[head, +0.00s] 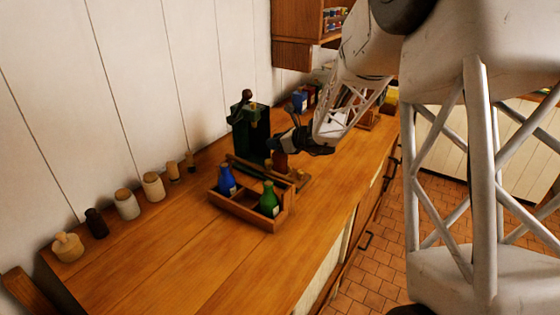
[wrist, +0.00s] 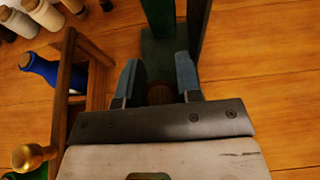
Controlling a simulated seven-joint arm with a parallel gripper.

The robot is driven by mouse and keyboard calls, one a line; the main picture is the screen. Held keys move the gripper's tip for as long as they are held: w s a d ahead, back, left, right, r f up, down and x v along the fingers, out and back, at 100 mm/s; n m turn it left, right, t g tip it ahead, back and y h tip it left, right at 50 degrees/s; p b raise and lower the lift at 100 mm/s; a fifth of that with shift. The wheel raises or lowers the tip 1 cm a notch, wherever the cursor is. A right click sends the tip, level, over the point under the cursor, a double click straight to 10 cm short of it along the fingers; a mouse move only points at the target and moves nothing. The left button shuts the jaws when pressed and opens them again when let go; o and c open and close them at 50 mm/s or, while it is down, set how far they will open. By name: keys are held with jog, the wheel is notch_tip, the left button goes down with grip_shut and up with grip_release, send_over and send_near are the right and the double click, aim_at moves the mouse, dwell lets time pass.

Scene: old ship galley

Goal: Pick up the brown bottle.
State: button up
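A reddish-brown upright object (head: 281,161), which looks like the brown bottle, stands on the counter just behind the wooden caddy. My gripper (head: 296,142) is directly above it and hides its upper part in the head view. In the wrist view, my gripper (wrist: 159,82) points down with its two blue-grey fingers apart. A round brown top (wrist: 160,94) shows between them, nearly hidden by the gripper's body. I cannot tell whether the fingers touch it. Another small dark brown bottle (head: 96,223) stands in the row of jars along the wall.
The wooden caddy (head: 244,213) holds a blue bottle (head: 226,181) and a green bottle (head: 269,200), close to my gripper. A dark green device (head: 251,135) stands just behind the gripper. Pale corked jars (head: 127,205) line the wall. The front counter (head: 200,270) is clear.

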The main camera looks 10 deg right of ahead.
grip_shut()
jog(key=shift+r, duration=0.15)
notch_tip(320, 180, up, 10)
dwell(0.7)
dwell(0.4)
